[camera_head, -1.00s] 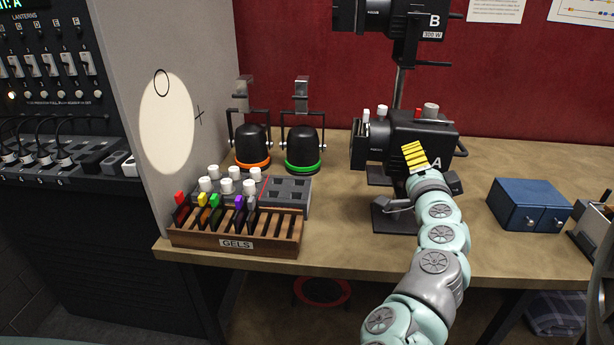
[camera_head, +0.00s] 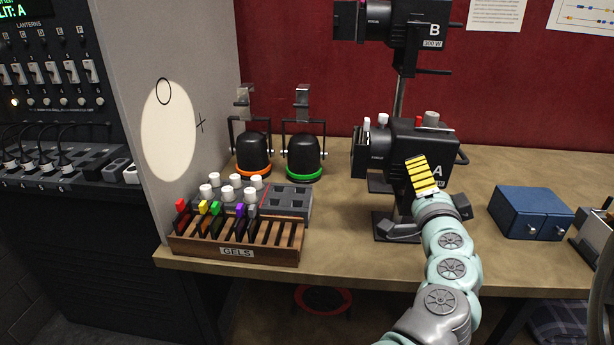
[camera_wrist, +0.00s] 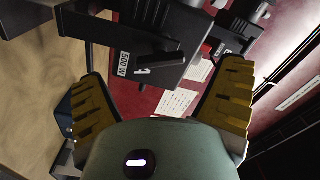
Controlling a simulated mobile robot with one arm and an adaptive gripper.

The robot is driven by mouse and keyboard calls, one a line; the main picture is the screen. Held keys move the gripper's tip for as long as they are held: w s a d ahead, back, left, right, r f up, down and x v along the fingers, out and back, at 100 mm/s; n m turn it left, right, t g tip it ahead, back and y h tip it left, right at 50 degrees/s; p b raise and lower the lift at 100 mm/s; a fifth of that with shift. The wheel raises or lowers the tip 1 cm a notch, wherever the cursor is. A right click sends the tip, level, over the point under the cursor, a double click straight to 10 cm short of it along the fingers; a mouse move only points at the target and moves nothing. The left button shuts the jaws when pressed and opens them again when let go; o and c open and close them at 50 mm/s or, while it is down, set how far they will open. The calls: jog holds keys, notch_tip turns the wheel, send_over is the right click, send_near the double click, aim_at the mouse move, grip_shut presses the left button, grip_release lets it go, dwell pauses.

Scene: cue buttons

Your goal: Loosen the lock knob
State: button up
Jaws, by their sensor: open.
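Lantern A (camera_head: 400,135) is a black lamp on a stand on the bench, with white knobs (camera_head: 374,122) and a greyish knob (camera_head: 431,119) on top. I cannot tell which part is the lock knob; it may be hidden by my gripper. My gripper (camera_head: 421,175), with yellow ribbed fingers, is in front of the lantern's right side. In the wrist view my gripper (camera_wrist: 165,75) is open with its fingers wide apart and nothing between them. The lantern's body (camera_wrist: 140,62), marked 500 W and A, shows beyond the fingers there.
Lantern B (camera_head: 405,22) hangs above on the same upright. A wooden gel rack (camera_head: 235,252), white-knobbed block (camera_head: 288,200) and two black lamps (camera_head: 304,153) stand left. A blue box (camera_head: 530,212) stands right. A light spot (camera_head: 168,130) falls on the grey panel. Bench between lamps and lantern is clear.

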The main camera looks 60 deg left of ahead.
jog(key=v, duration=0.7)
jog(key=shift+s+d, duration=0.2)
jog(key=shift+s, duration=0.1)
